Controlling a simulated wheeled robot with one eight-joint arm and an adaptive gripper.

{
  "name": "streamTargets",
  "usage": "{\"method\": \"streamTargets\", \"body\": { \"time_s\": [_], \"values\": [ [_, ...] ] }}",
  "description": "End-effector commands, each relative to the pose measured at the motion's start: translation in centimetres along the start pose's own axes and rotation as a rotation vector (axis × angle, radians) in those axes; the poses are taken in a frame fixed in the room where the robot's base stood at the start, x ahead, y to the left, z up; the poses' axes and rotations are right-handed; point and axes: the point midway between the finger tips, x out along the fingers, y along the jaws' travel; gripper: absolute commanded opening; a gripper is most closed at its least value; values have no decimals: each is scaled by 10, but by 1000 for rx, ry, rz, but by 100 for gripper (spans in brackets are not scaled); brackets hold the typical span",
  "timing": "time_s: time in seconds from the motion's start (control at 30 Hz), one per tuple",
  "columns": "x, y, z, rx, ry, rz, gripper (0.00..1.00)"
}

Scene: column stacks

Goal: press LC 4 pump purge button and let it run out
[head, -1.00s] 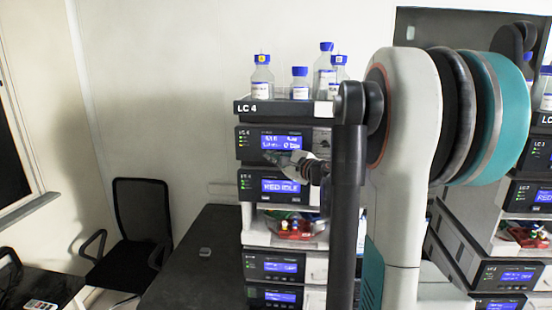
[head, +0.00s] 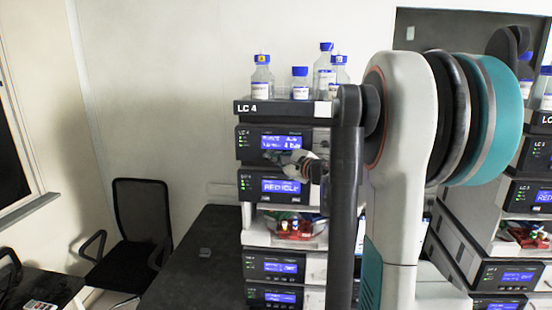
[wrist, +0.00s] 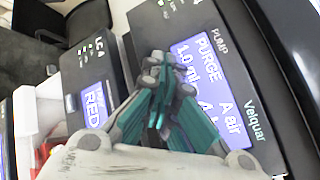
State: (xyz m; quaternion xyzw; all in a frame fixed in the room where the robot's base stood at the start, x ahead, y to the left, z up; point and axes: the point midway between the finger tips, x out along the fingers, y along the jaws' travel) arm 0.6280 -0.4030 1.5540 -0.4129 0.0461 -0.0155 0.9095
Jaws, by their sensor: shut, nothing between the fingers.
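The LC 4 pump (head: 250,156) is the top module of the LC 4 stack, under the tray marked LC 4. Its blue display (head: 281,143) is lit; in the wrist view the pump display (wrist: 205,85) shows PURGE, "1.0 ml" and "A air". My gripper (head: 287,159) is in front of the pump's lower front, by the bottom edge of its display. In the wrist view my gripper (wrist: 160,85) has its fingers together and empty, overlapping the pump front and display. The purge button cannot be made out; the fingers may hide it. I cannot tell whether they touch the panel.
Bottles with blue caps (head: 300,84) stand in the tray (head: 245,107) above the pump. Another module with a lit display (head: 280,187) sits below. The LC 3 stack (head: 525,190) stands at right. A dark bench (head: 205,250) and a chair (head: 142,215) are at left.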

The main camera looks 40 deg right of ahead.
Motion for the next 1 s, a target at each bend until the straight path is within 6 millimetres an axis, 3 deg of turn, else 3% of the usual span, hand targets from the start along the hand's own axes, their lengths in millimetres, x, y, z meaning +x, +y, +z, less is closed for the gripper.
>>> {"method": "streamTargets", "body": {
  "time_s": [1.0],
  "values": [
    [-13, 9, 9, 0, 0, 0, 0]
  ]
}}
